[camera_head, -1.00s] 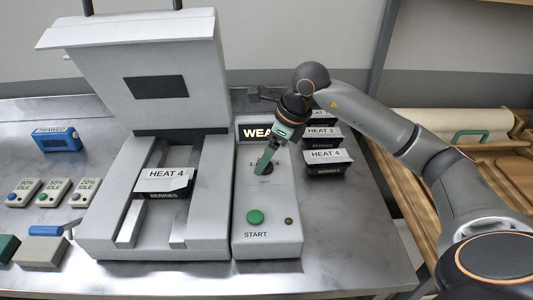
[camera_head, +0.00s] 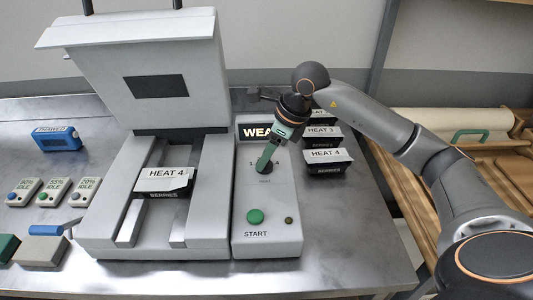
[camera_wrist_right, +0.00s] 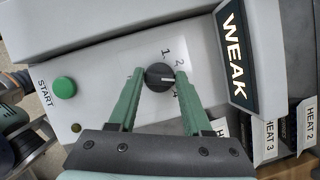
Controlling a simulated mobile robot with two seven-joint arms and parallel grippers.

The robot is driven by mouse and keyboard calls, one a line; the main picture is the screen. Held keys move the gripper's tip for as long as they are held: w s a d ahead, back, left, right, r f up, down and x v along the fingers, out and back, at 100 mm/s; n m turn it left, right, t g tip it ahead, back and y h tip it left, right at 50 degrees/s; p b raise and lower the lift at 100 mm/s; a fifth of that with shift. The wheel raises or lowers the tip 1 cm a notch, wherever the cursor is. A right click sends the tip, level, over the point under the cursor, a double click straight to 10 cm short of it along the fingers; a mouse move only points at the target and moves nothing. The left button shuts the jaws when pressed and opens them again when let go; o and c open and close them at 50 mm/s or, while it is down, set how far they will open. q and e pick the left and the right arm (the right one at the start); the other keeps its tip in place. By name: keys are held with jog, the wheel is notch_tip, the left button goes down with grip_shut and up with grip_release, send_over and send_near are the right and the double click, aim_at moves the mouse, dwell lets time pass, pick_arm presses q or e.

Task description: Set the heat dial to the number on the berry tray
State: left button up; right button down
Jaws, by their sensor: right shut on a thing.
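The berry tray (camera_head: 163,195) lies in the open machine; its white label reads HEAT 4 above BERRIES. The black round heat dial (camera_wrist_right: 155,84) sits on the grey control panel to its right, with numbers around one side. 1, 2 and 4 show at least partly in the right wrist view; the 3 is hidden by a finger. The dial's white mark points between 2 and 4. My right gripper (camera_wrist_right: 160,73) is shut on the dial, its green fingers on either side. In the head view the right gripper (camera_head: 264,165) covers part of the dial.
The panel has a display (camera_head: 257,132) reading WEAK and a green START button (camera_head: 255,216). More black trays with HEAT labels, such as HEAT 4 (camera_head: 324,155), stand right of the panel. A blue THAWED box (camera_head: 56,139) and several small IDLE blocks are at left.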

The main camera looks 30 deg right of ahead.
dwell(0.3)
jog(key=m+t+h+b, duration=0.1)
jog(key=m, duration=0.2)
jog(key=shift+m, duration=0.4)
jog(key=shift+a+r+m+h+b, duration=0.15)
jog(key=shift+m+h+b, duration=0.75)
jog(key=shift+m, duration=1.1)
jog(key=shift+c, duration=1.7)
grip_release()
